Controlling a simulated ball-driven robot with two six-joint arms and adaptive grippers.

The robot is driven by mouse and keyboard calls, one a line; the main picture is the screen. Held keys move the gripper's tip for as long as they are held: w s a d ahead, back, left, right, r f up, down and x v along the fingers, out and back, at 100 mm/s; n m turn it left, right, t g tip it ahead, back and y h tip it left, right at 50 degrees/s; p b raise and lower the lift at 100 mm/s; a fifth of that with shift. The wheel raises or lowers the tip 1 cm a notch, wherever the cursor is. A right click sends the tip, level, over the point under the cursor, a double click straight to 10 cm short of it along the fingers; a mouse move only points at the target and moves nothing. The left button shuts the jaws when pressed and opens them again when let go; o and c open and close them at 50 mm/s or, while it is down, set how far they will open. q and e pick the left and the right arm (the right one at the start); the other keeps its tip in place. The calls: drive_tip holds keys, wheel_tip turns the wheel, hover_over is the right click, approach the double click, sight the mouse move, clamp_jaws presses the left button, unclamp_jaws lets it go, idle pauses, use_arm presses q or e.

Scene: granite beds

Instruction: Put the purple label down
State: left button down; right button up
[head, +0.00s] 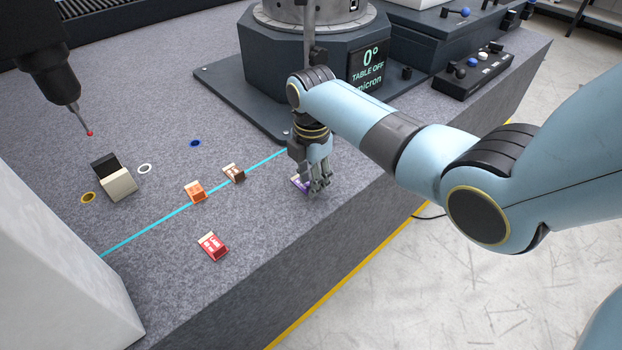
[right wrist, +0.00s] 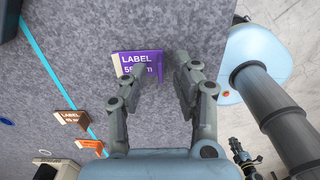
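The purple label (head: 297,183) lies on the granite bed near its front edge, partly hidden by my right gripper (head: 318,192). In the right wrist view the label (right wrist: 125,60) shows white lettering that begins "LABEL". My right gripper (right wrist: 162,66) is open, with its fingers apart. One fingertip overlaps the label's lower part in the picture and the other is to its right. I cannot tell whether a finger touches it.
A brown label (head: 234,173), an orange label (head: 195,191) and a red label (head: 212,246) stand near the cyan line. A black-and-cream block (head: 118,183) is at left, under a red-tipped probe (head: 89,132). The rotary table (head: 290,70) stands behind my gripper.

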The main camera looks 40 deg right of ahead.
wheel_tip(320, 180, up, 12)
drive_tip(key=p, duration=0.2)
drive_tip(key=shift+f, duration=0.2)
idle(0.4)
drive_tip(key=s+f+m+b, duration=0.4)
drive_tip(key=s+f+m, duration=1.4)
drive_tip(key=s+f, duration=2.2)
drive_tip(key=s, duration=0.4)
drive_tip(key=shift+s+f+m+t+h, duration=0.3)
drive_tip(key=shift+s+h, duration=0.1)
